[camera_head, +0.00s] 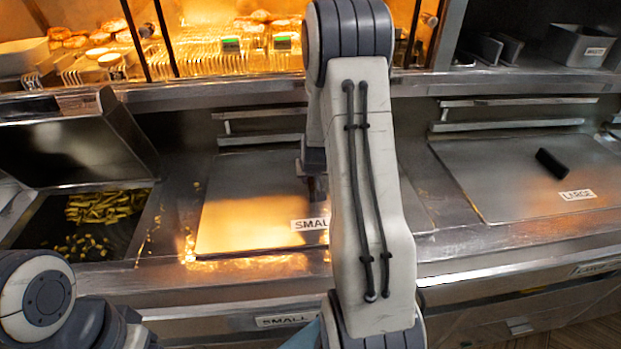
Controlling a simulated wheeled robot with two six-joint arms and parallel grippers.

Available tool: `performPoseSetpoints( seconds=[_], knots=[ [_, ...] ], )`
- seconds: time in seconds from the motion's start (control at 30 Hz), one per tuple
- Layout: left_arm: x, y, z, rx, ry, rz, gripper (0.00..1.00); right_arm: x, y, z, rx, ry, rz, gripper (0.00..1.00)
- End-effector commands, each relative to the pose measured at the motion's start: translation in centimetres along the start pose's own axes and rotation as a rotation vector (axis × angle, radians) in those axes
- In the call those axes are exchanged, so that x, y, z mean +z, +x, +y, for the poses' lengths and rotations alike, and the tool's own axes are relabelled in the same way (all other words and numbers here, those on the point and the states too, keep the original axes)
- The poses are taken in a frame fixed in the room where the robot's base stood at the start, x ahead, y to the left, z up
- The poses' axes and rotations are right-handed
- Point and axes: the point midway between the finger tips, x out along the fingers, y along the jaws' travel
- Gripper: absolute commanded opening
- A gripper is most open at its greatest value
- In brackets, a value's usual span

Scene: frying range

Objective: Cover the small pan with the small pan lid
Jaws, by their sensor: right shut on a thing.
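The small pan lid (245,215) is a flat steel plate with a "SMALL" label, in the middle of the head view. It lies level, or nearly so, over the place above the counter's "SMALL" front label. The small pan is not visible beneath it, and I cannot tell whether the lid fully touches the rim. My right gripper (316,192) is over the middle of the lid, pointing down, shut on its handle, which is mostly hidden by the gripper and my right arm. My left arm shows at the bottom left; its gripper is out of view.
To the right lies the large lid (500,180) with a black handle (552,163) and a "LARGE" label. At the left is an open bay with yellow fried pieces (105,205) and a tilted steel panel (75,150). A lit food shelf (230,60) runs behind.

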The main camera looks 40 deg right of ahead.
Motion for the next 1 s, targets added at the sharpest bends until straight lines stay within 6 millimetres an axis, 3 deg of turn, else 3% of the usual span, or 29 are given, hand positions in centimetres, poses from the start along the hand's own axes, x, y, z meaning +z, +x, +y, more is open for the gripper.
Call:
performPoseSetpoints(
  seconds=[0.83, 0.87, 0.9, 0.93, 1.0],
  knots=[
    [0.1, 1.0, -0.1, 0.000, 0.000, 0.000, 0.70, 0.7, 1.0, -0.1, -0.001, -0.001, -0.002, 0.00],
    [0.1, 1.0, -0.1, 0.000, 0.000, 0.000, 0.70, 0.7, 1.1, -0.1, -0.001, -0.001, -0.003, 0.30],
    [0.1, 1.0, -0.1, 0.000, 0.000, 0.000, 0.70, 0.8, 1.1, -0.1, 0.000, -0.001, -0.004, 0.45],
    [0.1, 1.0, -0.1, 0.000, 0.000, 0.000, 0.70, 0.8, 1.1, -0.1, 0.000, -0.001, -0.003, 0.57],
    [0.1, 1.0, -0.1, 0.000, 0.000, 0.000, 0.70, 0.7, 1.0, 0.0, 0.000, -0.001, -0.003, 0.57]
  ],
)
